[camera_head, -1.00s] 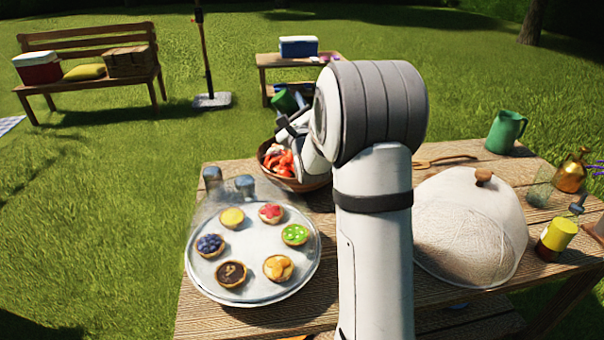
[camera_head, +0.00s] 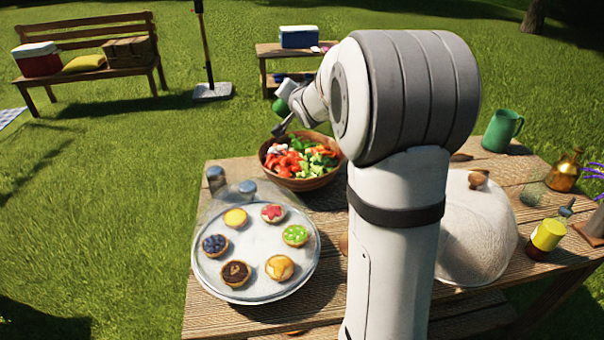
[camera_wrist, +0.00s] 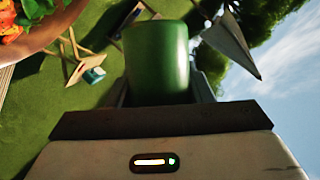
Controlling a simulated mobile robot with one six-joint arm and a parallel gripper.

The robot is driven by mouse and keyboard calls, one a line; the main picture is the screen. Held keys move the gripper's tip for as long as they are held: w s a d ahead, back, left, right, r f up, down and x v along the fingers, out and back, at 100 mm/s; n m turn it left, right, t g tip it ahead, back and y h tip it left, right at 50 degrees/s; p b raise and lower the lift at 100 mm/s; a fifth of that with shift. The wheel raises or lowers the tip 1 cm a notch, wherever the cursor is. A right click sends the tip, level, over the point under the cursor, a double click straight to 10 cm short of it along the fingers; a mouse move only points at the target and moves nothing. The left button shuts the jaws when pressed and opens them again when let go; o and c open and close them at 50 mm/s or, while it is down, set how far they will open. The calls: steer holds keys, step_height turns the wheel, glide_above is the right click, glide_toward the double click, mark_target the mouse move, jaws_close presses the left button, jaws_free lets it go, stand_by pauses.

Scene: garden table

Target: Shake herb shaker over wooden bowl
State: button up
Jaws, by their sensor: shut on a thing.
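The wooden bowl (camera_head: 318,183) stands at the far side of the table, full of salad with red, orange and green pieces. Its rim also shows at the upper left of the wrist view (camera_wrist: 60,32). My gripper (camera_wrist: 159,88) is shut on the green herb shaker (camera_wrist: 157,55), which sits between the two fingers. In the head view the shaker (camera_head: 280,104) shows as a small green patch behind the bowl's far left side, partly hidden by my gripper (camera_head: 283,124). I cannot make out its holed end or its exact tilt.
A round tray (camera_head: 255,268) of small tarts fills the near left, with two small shakers (camera_head: 215,178) behind it.

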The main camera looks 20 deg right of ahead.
steer(key=b, duration=0.1)
steer(key=n+b, duration=0.1)
steer(key=b, duration=0.1)
steer(key=shift+f+g+h, duration=0.25)
steer(key=shift+g+h, duration=0.05)
steer(key=shift+h, duration=0.1)
steer(key=n+b, duration=0.1)
steer(key=b, duration=0.3)
steer(key=n+h+b, duration=0.1)
steer(key=b, duration=0.3)
steer(key=shift+r+n+g+h, duration=0.3)
steer(key=shift+n+g, duration=0.1)
steer(key=n+b, duration=0.1)
steer(key=b, duration=0.1)
steer(key=shift+r+h+b, duration=0.25)
steer(key=shift+h+b, duration=0.1)
steer(key=shift+h, duration=0.05)
steer(key=shift+r+n+g, duration=0.3)
steer(key=shift+r+n, duration=0.1)
